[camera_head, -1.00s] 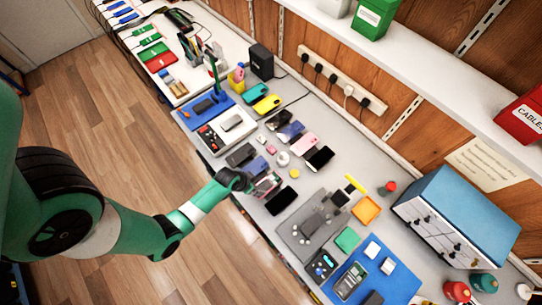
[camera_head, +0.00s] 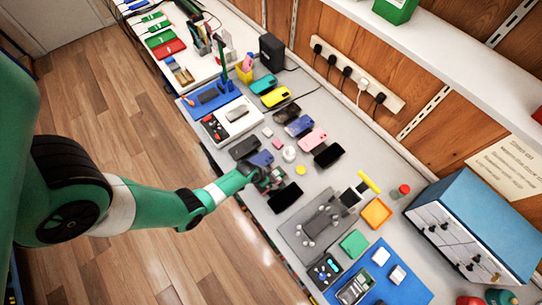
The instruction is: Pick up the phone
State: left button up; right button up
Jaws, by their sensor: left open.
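Several phones lie on the grey bench. A dark phone (camera_head: 244,148) and a blue phone (camera_head: 262,158) lie just beyond my left gripper (camera_head: 270,181). A black phone (camera_head: 285,197) lies just to its right. A pink phone (camera_head: 312,138) and another black phone (camera_head: 328,155) lie farther back. My left gripper is open, low over the bench's front part among these phones. The arm and fingers hide what lies directly beneath, and I cannot tell whether they touch anything. My right gripper is out of view.
A yellow disc (camera_head: 300,170) and a white round item (camera_head: 289,153) lie close to the gripper. A grey mat (camera_head: 296,236), an orange tray (camera_head: 376,212) and a blue mat (camera_head: 408,290) are to the right. A blue-topped instrument box (camera_head: 485,215) stands far right.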

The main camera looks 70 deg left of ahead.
pick_arm(q)
jog(key=shift+f, duration=0.1)
jog(key=shift+c, duration=0.3)
jog(key=c, duration=1.2)
jog(key=shift+r+p, duration=0.35)
notch_tip(320, 180, up, 2)
jog(key=shift+r+p, duration=0.2)
jog(key=shift+p, duration=0.55)
jog(key=s+r+p, duration=0.2)
jog(key=s+r, duration=0.1)
jog(key=s, duration=0.1)
jog(key=s+d+r+p, duration=0.1)
jog(key=s+r+p, duration=0.2)
jog(key=s, duration=0.2)
jog(key=s+d+r+p, duration=0.1)
jog(key=s+r+p, duration=0.2)
jog(key=s+r, duration=0.1)
jog(key=shift+s+d, duration=0.15)
jog(key=shift+s, duration=0.2)
